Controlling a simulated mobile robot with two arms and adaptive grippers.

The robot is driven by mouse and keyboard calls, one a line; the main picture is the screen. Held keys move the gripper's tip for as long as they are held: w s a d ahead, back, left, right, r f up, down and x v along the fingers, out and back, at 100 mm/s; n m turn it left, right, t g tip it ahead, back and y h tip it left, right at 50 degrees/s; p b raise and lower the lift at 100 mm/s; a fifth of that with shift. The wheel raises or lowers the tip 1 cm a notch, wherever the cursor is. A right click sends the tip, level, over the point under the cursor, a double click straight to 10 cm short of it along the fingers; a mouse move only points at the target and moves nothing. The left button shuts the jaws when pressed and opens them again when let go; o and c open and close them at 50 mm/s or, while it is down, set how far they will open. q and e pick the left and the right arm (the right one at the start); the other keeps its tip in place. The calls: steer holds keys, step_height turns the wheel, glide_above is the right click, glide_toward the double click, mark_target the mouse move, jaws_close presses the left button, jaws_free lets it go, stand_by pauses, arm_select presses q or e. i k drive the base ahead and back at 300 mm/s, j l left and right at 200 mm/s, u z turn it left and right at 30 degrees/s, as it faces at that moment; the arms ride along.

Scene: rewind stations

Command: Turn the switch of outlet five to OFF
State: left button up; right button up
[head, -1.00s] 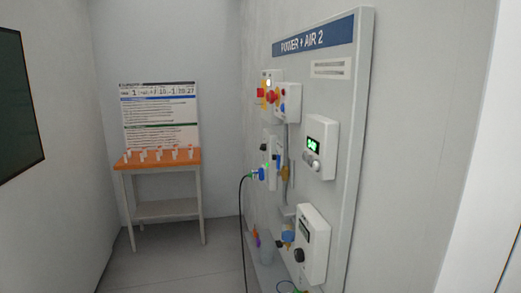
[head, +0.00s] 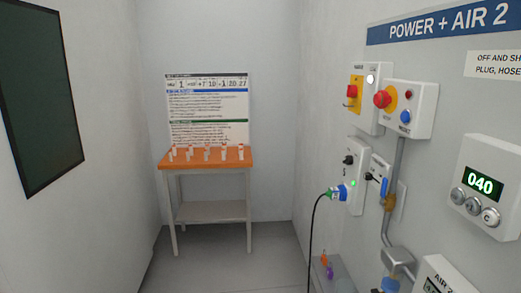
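On the right wall a white outlet plate (head: 354,205) carries a black rotary switch knob (head: 349,160) near its top. A small mark below the knob is too small to read surely, so I cannot tell if this is outlet five. A green light (head: 353,183) is lit on the plate. A blue and green plug (head: 337,193) sits at the plate, and a black cable (head: 312,235) hangs from it. The knob's exact position is too small to tell. Neither of my grippers is in view.
A display panel (head: 488,190) reads 040. An orange-topped table (head: 206,158) stands at the back. The floor (head: 225,262) before it is clear.

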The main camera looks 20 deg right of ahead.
mark_target(348, 161)
steer(key=i+j+u, duration=0.15)
steer(key=i, duration=1.55)
steer(key=i+j+z, duration=0.1)
steer(key=i+z, duration=0.3)
steer(key=i+j+z, duration=0.15)
steer(key=i+z, duration=0.15)
steer(key=z, duration=0.15)
steer(key=i+j+z, duration=0.6)
steer(key=z, duration=0.25)
steer(key=j, duration=0.1)
